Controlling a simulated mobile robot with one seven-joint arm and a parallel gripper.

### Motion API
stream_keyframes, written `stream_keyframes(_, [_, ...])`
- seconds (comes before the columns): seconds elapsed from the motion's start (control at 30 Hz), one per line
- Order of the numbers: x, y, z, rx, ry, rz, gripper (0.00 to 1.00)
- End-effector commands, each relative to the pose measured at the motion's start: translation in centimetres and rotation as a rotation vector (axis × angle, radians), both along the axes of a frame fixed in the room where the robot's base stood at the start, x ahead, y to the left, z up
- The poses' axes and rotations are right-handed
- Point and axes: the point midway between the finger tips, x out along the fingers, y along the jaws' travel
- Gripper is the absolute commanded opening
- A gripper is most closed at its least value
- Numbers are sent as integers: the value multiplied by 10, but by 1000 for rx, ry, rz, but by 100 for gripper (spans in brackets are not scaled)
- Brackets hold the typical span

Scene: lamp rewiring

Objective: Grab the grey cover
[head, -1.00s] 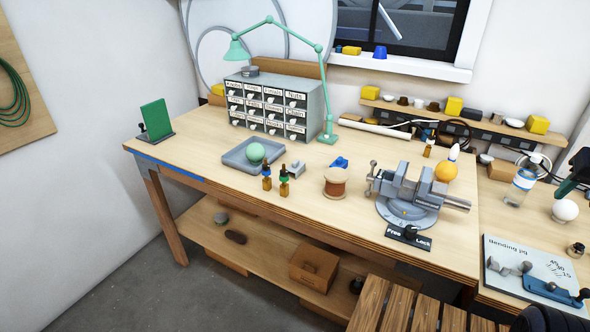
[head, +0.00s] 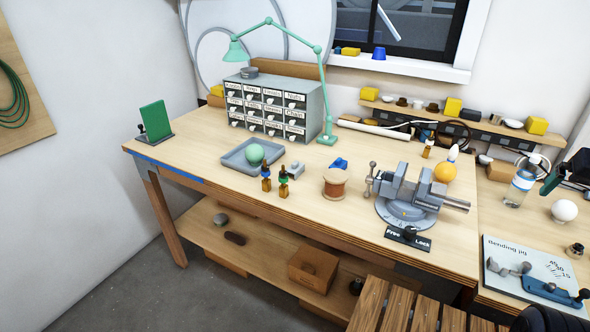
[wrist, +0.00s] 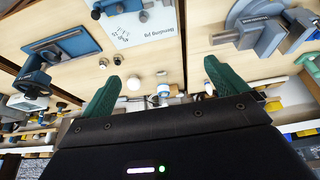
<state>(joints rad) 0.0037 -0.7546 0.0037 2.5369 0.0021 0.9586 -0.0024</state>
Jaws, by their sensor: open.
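Small grey things show in the head view: a grey piece (head: 295,169) beside the tray, a round grey lid-like piece (head: 249,72) on the drawer cabinet, and a round grey piece (head: 220,219) on the lower shelf. I cannot tell which is the grey cover. My gripper (wrist: 162,72) shows in the wrist view with its two green fingers wide apart and nothing between them. In the head view a dark green and black part (head: 568,172) at the right edge looks like my gripper, far right of these grey pieces.
A grey tray (head: 235,164) holds a green ball. Dropper bottles (head: 266,179), a spool (head: 335,184) and a vise (head: 405,195) stand along the bench. A green lamp (head: 325,100) arches over the drawer cabinet (head: 275,108). The bench's left front is clear.

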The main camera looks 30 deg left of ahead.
Motion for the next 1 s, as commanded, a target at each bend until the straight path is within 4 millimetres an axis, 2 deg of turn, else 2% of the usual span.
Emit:
stream_keyframes(0.17, [12,6,7,-6,8,34,98])
stream_keyframes(0.27, [30,17,17,-16,23,87,98])
stream_keyframes(0.47, [78,53,38,-44,60,228,98])
stream_keyframes(0.77, [147,126,56,-86,108,442,98])
stream_keyframes(1.0, [194,201,57,-121,144,614,98])
